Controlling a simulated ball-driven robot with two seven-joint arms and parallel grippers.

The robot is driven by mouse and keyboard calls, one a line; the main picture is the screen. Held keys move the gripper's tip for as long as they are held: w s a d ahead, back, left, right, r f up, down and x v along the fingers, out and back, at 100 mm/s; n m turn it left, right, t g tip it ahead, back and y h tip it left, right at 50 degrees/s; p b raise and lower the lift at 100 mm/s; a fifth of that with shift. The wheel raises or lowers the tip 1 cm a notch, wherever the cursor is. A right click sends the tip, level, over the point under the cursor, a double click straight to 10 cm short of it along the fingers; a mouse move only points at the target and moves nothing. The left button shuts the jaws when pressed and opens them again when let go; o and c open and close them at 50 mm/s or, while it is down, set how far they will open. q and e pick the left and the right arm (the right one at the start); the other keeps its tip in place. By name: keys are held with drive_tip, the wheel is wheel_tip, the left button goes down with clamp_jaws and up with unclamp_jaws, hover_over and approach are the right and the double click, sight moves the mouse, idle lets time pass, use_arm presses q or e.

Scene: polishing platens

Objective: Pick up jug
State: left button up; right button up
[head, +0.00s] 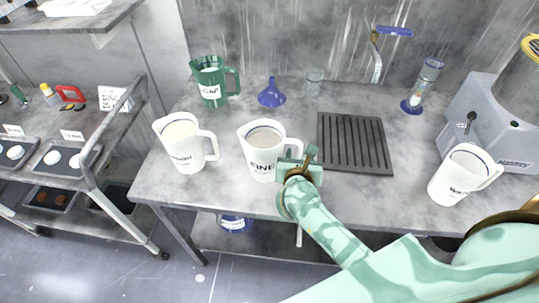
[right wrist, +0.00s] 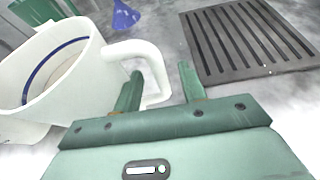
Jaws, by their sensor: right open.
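A white jug marked FINE (head: 261,155) stands upright on the grey worktop, with brownish contents showing inside. It fills the left of the right wrist view (right wrist: 40,85), where a blue line runs round its inner wall. Its white handle (right wrist: 155,55) points right toward my right gripper. My right gripper (head: 298,163) is open at this handle. In the right wrist view its two green fingers (right wrist: 160,88) stand on either side of the handle's lower part, with gaps visible. Other white jugs stand to the left (head: 183,145) and far right (head: 461,175). My left gripper is not in view.
A green jug (head: 209,82), a blue funnel (head: 271,94) and a clear beaker (head: 314,81) stand at the back. A dark slotted drain plate (head: 353,142) lies right of the gripper. A grey machine (head: 490,115) stands at right. A shelf cart (head: 98,190) stands left.

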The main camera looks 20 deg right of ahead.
drive_tip(key=shift+x, duration=1.1)
drive_tip(key=shift+s, duration=0.1)
clamp_jaws()
idle(0.3)
drive_tip(key=shift+r, duration=0.15)
